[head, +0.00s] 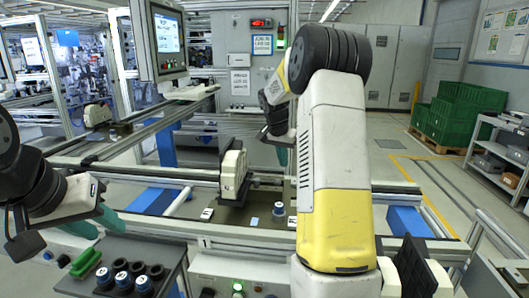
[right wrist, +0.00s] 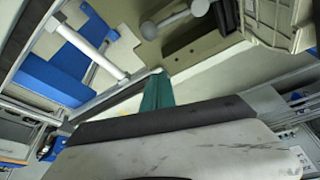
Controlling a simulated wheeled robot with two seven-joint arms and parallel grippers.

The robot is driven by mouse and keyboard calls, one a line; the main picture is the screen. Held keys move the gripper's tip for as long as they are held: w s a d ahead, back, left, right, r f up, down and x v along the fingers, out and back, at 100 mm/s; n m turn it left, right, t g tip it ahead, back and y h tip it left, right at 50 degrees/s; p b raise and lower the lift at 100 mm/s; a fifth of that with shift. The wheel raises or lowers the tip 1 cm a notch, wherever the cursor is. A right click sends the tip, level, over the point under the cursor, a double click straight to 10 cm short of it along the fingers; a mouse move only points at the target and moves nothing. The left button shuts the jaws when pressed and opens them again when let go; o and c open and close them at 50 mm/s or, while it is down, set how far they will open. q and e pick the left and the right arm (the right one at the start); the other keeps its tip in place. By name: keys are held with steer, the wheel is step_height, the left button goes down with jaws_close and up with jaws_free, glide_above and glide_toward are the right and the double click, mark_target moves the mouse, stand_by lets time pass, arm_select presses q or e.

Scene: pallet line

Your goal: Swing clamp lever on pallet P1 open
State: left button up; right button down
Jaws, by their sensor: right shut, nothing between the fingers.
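Pallet P1 (head: 232,214) is a dark plate on the conveyor, carrying an upright beige fixture block (head: 233,168). What looks like the clamp lever (head: 266,181), a grey bar, lies right of the block, partly behind my right arm. In the right wrist view a grey bar with round ends, likely this lever (right wrist: 176,20), lies near the top. My right gripper (right wrist: 157,92) shows teal fingers, shut and empty, with the tips below the bar and apparently apart from it. In the head view my right arm hides most of it. My left gripper (head: 97,224) hangs at the left, its jaw opening unclear.
A dark tray (head: 120,257) at the front left holds blue-topped pieces and a green handle. Conveyor rails (head: 140,172) run across. A screen on a post (head: 167,34) stands behind. Green crates (head: 462,113) and a shelf (head: 498,150) are at the far right.

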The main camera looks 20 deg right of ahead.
steer(key=f, duration=0.2)
steer(key=s+a+f, duration=0.1)
steer(key=shift+s+a+f, duration=0.1)
steer(key=shift+f, duration=0.15)
steer(key=shift+s+a+f, duration=0.2)
steer(key=shift+s+a, duration=0.15)
steer(key=shift+a, duration=0.05)
